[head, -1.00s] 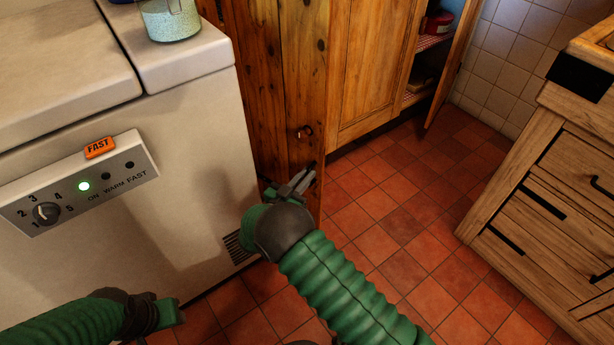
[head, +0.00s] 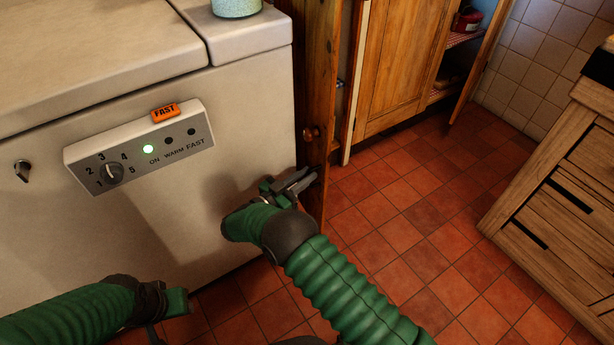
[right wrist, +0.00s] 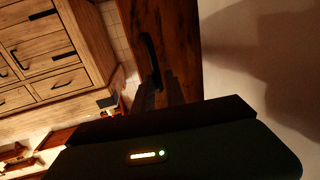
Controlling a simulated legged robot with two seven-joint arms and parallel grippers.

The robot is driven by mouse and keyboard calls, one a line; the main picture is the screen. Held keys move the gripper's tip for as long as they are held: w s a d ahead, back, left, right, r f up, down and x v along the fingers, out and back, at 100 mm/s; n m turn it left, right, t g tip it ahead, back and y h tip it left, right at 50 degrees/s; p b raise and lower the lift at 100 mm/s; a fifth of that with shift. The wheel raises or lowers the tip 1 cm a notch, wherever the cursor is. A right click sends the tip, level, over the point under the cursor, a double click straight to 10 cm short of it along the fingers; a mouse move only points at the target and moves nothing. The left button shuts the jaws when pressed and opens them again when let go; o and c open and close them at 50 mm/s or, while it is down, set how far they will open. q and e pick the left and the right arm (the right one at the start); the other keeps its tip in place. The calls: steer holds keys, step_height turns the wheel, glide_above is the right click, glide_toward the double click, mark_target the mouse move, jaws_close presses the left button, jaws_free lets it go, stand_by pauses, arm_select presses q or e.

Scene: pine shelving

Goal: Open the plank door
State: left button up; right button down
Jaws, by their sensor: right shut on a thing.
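My right gripper (head: 303,181) is at the door's edge below the knob. In the right wrist view the plank door (right wrist: 178,45) carries a dark bar handle (right wrist: 151,60), and the right gripper's fingers (right wrist: 160,95) are shut on it; the fingertips are dark. My left gripper (head: 177,302) is low at the left, away from the door; its jaws are unclear.
A white chest freezer (head: 240,130) with a control panel (head: 140,145) stands close on the left, a jar (head: 236,8) on top. Another cabinet door (head: 400,65) is behind. A drawer unit (head: 565,180) stands right. The tiled floor (head: 420,220) between is clear.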

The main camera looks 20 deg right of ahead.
steer(key=shift+w+r, duration=0.45)
steer(key=c, duration=1.7)
jaws_free()
steer(key=shift+o, duration=0.9)
steer(key=shift+w+a+f, duration=0.1)
steer(key=shift+w+f, duration=0.05)
